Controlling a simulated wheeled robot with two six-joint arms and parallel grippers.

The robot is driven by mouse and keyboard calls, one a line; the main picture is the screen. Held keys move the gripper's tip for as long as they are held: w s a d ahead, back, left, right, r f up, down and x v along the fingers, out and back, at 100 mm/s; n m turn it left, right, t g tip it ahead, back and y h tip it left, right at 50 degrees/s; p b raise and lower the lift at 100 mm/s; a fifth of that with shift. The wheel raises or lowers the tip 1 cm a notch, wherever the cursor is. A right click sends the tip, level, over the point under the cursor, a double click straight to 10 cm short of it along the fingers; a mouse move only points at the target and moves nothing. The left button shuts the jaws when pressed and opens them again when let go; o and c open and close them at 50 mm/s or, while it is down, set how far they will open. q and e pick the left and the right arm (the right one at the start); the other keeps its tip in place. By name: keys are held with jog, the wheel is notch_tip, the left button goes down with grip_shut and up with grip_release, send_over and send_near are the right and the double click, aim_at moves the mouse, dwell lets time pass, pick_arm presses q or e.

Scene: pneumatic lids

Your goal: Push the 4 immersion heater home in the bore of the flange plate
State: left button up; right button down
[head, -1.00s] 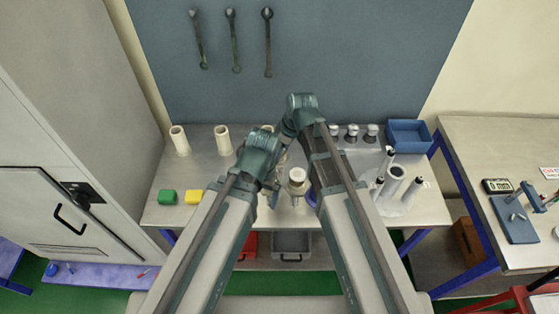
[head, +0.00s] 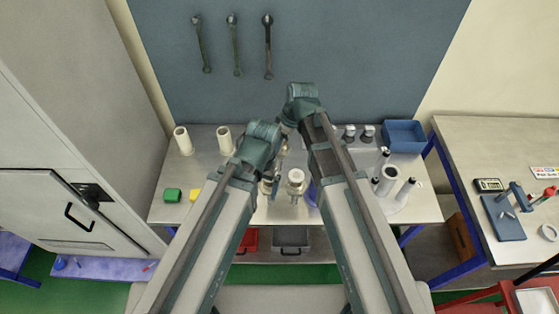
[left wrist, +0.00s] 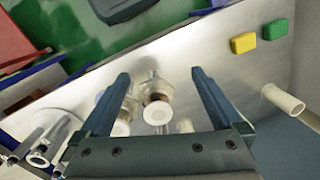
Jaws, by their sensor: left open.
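A pale round plate (head: 396,203) with several upright cylinders, some black-tipped (head: 410,183), and a wider open tube (head: 390,176) stands at the bench's right; it looks like the flange plate. It also shows at the left of the left wrist view (left wrist: 20,124). I cannot tell which cylinder is the 4 immersion heater, and no bore is clear. My left gripper (left wrist: 160,76) is open in the left wrist view. A white-capped metal fitting (left wrist: 157,100) shows between its fingers, with no visible grip on it. My right gripper is hidden by my arm in the head view.
White-capped fittings (head: 296,180) stand mid-bench. Two cream tubes (head: 183,141), a green block (head: 172,195) and a yellow block (head: 195,195) are at left. A blue bin (head: 405,136) and dark-capped fittings (head: 368,133) are at back right.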

jog(key=shift+w+a+r+p+v, duration=0.15)
jog(key=shift+a+p+v, duration=0.1)
jog(key=shift+p+v, duration=1)
jog(key=shift+w+a+p+v, duration=0.15)
jog(key=shift+a+p+v, duration=0.1)
jog(key=shift+p+v, duration=1)
jog(key=shift+w+a+r+p+v, duration=0.15)
jog(key=shift+a+p+v, duration=0.15)
jog(key=shift+p+v, duration=0.95)
jog(key=shift+f, duration=0.1)
jog(key=shift+s+a, duration=0.1)
